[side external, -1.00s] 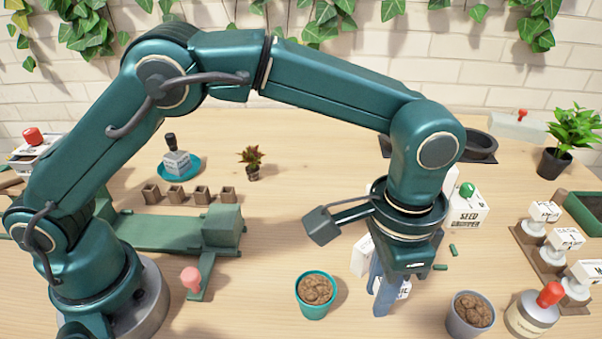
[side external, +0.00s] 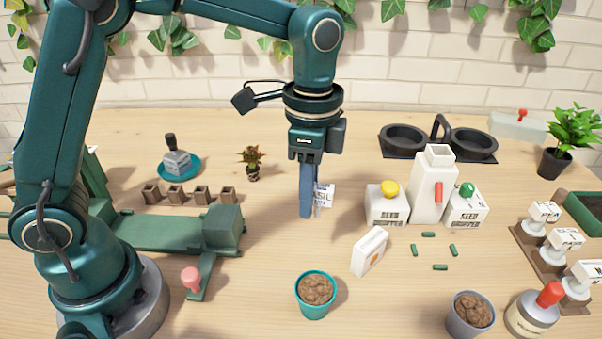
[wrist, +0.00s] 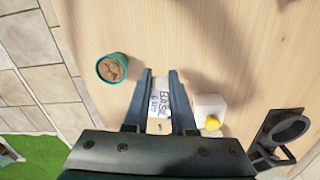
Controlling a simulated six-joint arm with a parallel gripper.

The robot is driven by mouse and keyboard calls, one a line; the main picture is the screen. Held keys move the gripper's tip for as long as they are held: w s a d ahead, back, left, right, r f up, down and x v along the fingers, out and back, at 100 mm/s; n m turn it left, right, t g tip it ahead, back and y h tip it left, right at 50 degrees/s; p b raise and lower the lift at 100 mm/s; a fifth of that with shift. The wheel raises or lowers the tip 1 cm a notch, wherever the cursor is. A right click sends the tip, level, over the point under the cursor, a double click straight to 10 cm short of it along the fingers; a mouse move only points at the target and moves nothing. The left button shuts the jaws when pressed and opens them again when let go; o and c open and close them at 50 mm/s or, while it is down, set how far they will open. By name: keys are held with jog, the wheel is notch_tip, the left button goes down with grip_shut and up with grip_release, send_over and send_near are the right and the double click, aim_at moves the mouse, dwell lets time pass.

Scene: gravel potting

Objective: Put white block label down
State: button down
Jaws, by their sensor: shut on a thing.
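The white block label (side external: 325,196), with dark lettering, is between the fingers of my gripper (side external: 310,212). My gripper is shut on it and points down over the middle of the table. The label is partly hidden by the fingers in the side view. In the wrist view the label (wrist: 162,104) shows between the fingers (wrist: 160,90), with lettering that seems to read "BASIL". I cannot tell whether its bottom touches the table.
A teal pot of soil (side external: 316,292) and a white packet (side external: 369,250) stand nearer the camera. Seed boxes with yellow (side external: 387,205) and green (side external: 466,205) knobs and a white bottle (side external: 433,190) stand to the right. Green pieces (side external: 440,267) lie in front.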

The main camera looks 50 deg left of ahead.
jog(key=s+a+r+n, duration=0.1)
jog(key=s+a, duration=0.1)
jog(key=a, duration=0.5)
jog(key=s+a+n, duration=0.1)
jog(key=s+a, duration=0.1)
jog(key=a, duration=0.4)
jog(key=w+d+f, duration=0.1)
jog(key=d+f, duration=0.1)
jog(key=d, duration=0.1)
jog(key=w+d+f, duration=0.1)
jog(key=d+f, duration=0.1)
jog(key=d, duration=0.2)
jog(key=w+d+f, duration=0.1)
jog(key=d+f, duration=0.2)
jog(key=d, duration=0.1)
jog(key=shift+f, duration=1.95)
jog(key=c, duration=0.7)
grip_release()
jog(key=shift+f, duration=0.1)
jog(key=shift+c, duration=0.2)
